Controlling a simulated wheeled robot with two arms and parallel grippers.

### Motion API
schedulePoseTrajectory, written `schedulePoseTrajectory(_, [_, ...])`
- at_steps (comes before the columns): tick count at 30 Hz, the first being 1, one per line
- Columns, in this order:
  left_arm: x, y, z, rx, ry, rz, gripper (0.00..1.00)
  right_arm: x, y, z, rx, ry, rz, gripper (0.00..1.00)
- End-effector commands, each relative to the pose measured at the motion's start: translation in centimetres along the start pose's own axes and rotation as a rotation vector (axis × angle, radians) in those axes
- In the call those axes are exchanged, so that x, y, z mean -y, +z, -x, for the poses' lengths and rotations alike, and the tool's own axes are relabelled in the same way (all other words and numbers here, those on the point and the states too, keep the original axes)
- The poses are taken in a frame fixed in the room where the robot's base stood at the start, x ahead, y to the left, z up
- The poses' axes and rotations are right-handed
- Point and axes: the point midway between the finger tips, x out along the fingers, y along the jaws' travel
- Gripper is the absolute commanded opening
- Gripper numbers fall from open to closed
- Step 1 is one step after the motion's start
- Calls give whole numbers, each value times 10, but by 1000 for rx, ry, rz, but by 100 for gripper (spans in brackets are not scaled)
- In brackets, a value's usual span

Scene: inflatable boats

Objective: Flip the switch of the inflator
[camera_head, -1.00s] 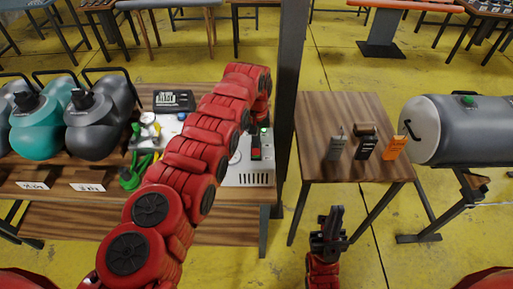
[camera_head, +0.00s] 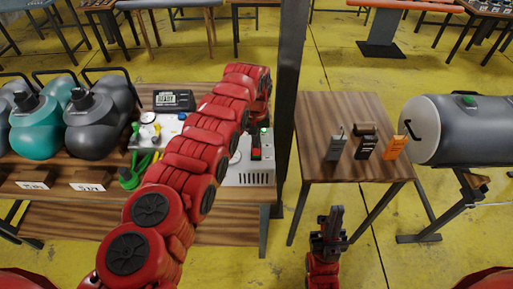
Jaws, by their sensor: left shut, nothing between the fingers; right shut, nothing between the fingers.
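The inflator is a pale box (camera_head: 262,179) with vent slots, on the wooden bench at left centre. A red and black switch (camera_head: 256,153) shows on its top, near the right end. A small green part shows just beyond the switch. My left arm crosses over the inflator and hides its middle. My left gripper (camera_head: 262,117) points down just beyond the switch, mostly hidden by the arm; I cannot tell whether it touches anything. My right gripper (camera_head: 329,224) is shut and empty, low in front of the small wooden table.
Teal and dark grey rounded tanks (camera_head: 95,127) stand left on the bench (camera_head: 190,223). A dark display unit (camera_head: 174,100) and green hoses (camera_head: 131,179) are near the inflator. A dark post (camera_head: 289,80) stands right of it. The small table (camera_head: 330,108) holds three tagged items; a grey cylinder (camera_head: 462,130) lies beyond.

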Motion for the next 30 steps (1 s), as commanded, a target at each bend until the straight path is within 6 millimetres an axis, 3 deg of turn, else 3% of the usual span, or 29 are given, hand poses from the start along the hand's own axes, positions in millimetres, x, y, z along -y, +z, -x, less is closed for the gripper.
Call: schedulePoseTrajectory(30, [0,0,-16,0,0,-1,0,1,2,14,0,0,0,0])
